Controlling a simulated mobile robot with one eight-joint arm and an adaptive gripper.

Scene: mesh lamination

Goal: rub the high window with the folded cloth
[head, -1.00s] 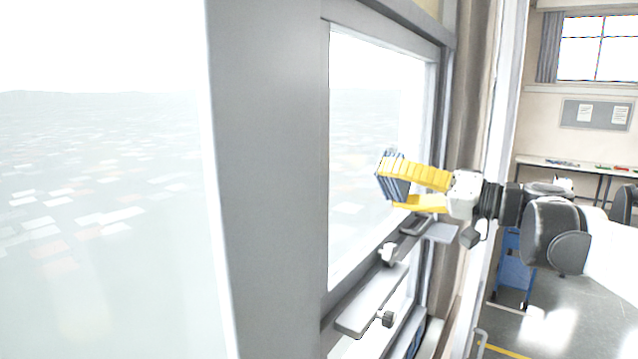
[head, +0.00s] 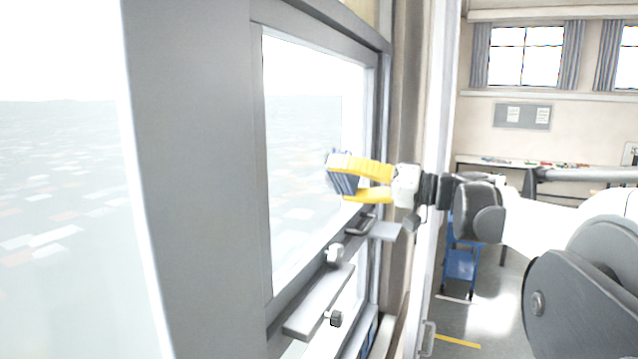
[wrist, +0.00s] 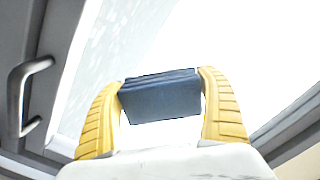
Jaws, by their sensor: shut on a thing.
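My gripper (head: 352,180) has yellow fingers, shut on the folded cloth (head: 342,174), a dark blue-grey folded pad. In the wrist view the cloth (wrist: 161,97) sits between the two fingertips (wrist: 160,95), with bright glass behind it. The window (head: 310,130) is a tall bright pane in a grey frame, left of and behind the cloth in the head view. The cloth overlaps the pane in the picture; I cannot tell whether it touches the glass.
A grey handle (head: 361,226) and a small ledge (head: 320,300) with knobs stick out below the gripper. The handle also shows in the wrist view (wrist: 22,97). A blue cart (head: 460,262) and a long table (head: 510,163) stand farther back at right.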

